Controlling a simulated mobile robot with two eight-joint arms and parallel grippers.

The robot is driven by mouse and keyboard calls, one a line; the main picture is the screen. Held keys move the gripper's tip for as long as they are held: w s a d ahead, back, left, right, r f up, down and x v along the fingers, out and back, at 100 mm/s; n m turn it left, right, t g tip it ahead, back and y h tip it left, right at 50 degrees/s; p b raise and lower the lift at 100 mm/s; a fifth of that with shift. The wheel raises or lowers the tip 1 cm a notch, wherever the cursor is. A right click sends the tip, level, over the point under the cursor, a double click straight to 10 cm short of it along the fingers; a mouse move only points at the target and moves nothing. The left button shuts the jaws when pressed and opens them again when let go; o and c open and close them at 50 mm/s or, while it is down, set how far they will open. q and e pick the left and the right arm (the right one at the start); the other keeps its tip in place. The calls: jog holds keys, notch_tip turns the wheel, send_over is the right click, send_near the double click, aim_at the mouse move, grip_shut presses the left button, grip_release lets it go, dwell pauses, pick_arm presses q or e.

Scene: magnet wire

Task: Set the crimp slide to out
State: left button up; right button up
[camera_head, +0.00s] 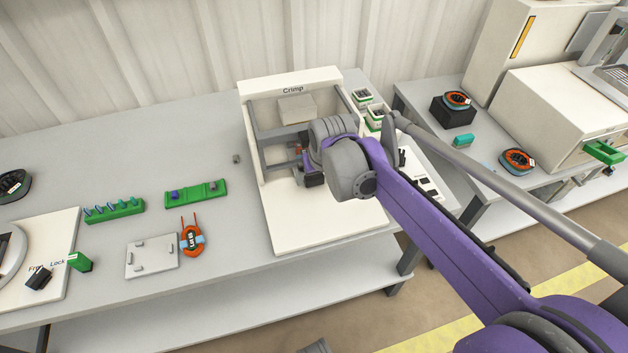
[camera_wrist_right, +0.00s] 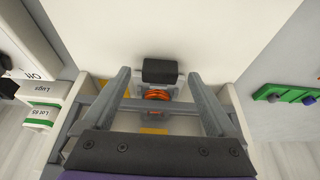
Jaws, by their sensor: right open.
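The crimp station (camera_head: 292,90) is a white open-fronted frame labelled "Crimp" on the bench, with a pale base plate (camera_head: 320,225) in front. A black block (camera_wrist_right: 160,70), which looks like the slide's handle, shows in the right wrist view, with an orange round part (camera_wrist_right: 158,94) beside it. A dark block (camera_head: 315,180) below my right wrist in the head view appears to be the same handle. My right gripper (camera_wrist_right: 158,77) is open, with one finger on each side of the handle and visible gaps. In the head view my wrist hides much of the slide. My left gripper is not identifiable.
Small label bins (camera_head: 363,96) stand right of the station. The bench around the base plate's left side is mostly clear.

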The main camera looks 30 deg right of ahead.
jog(key=shift+x, duration=1.05)
grip_shut()
